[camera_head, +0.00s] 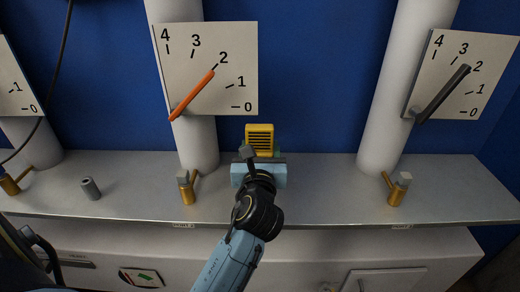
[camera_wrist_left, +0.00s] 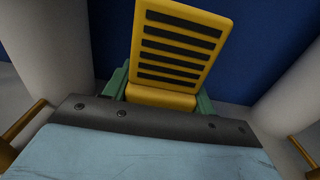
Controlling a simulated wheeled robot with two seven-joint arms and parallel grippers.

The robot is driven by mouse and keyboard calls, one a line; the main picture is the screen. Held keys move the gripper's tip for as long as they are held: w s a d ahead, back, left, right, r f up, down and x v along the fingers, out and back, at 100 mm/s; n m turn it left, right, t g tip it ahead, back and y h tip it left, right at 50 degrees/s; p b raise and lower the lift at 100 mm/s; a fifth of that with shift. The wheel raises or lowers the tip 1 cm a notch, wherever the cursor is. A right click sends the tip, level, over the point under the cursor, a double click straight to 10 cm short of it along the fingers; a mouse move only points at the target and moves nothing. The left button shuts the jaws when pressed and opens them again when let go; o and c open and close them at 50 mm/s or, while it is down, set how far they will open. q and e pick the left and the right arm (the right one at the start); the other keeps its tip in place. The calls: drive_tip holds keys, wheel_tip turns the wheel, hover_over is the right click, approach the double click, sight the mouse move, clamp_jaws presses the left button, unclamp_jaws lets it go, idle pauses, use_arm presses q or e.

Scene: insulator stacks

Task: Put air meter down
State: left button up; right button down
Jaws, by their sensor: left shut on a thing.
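The air meter is a yellow block with dark slots (camera_head: 259,138), upright near the back of the grey shelf, between the middle and right white columns. My left gripper (camera_head: 261,154) is shut on its lower part, with green fingers at both sides. In the left wrist view the air meter (camera_wrist_left: 178,45) fills the upper middle, tilted slightly, and the gripper (camera_wrist_left: 160,92) hides its base. I cannot tell whether its base touches the shelf. My right gripper is not in view.
The grey shelf (camera_head: 325,190) has free room on both sides of the gripper. A small grey cylinder (camera_head: 90,188) stands at the left. Brass valves (camera_head: 187,188) and (camera_head: 398,190) flank the gripper. Dial boards (camera_head: 232,90) and (camera_head: 455,95) hang above. A blue wall (camera_head: 315,80) is behind.

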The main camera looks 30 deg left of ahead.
use_arm(q)
drive_tip(key=o, duration=1.2)
drive_tip(key=shift+r, duration=0.1)
drive_tip(key=v, duration=1.2)
drive_tip(key=shift+s+b, duration=0.1)
drive_tip(key=shift+b, duration=0.25)
